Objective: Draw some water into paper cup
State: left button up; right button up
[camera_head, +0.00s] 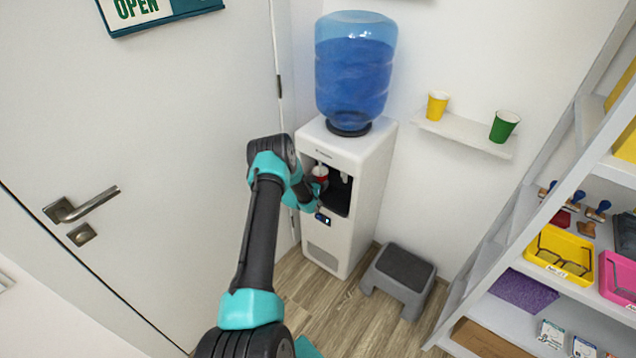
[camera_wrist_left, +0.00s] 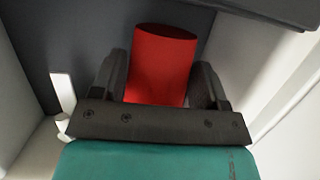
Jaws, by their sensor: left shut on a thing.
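A white water dispenser (camera_head: 362,168) with a large blue bottle (camera_head: 354,75) on top stands against the wall. My left gripper (camera_head: 318,186) reaches into its dark dispensing bay. It is shut on a red paper cup (camera_wrist_left: 160,66), with one finger on each side in the left wrist view (camera_wrist_left: 160,90). My right gripper is not in view.
A yellow cup (camera_head: 437,105) and a green cup (camera_head: 504,126) stand on a white wall shelf (camera_head: 465,133). A grey step stool (camera_head: 398,279) is on the floor right of the dispenser. A rack with trays (camera_head: 560,251) fills the right side. A door (camera_head: 140,140) is at left.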

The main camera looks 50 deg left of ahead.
pick_arm(q)
jog(key=shift+s, duration=0.1)
dwell(0.7)
jog(key=shift+s+d, duration=0.25)
jog(key=shift+s, duration=0.95)
jog(key=shift+s+d, duration=0.2)
jog(key=shift+s, duration=0.95)
jog(key=shift+s, duration=0.15)
jog(key=s+d, duration=0.1)
jog(key=s, duration=0.8)
jog(key=shift+s+d, duration=0.3)
dwell(0.5)
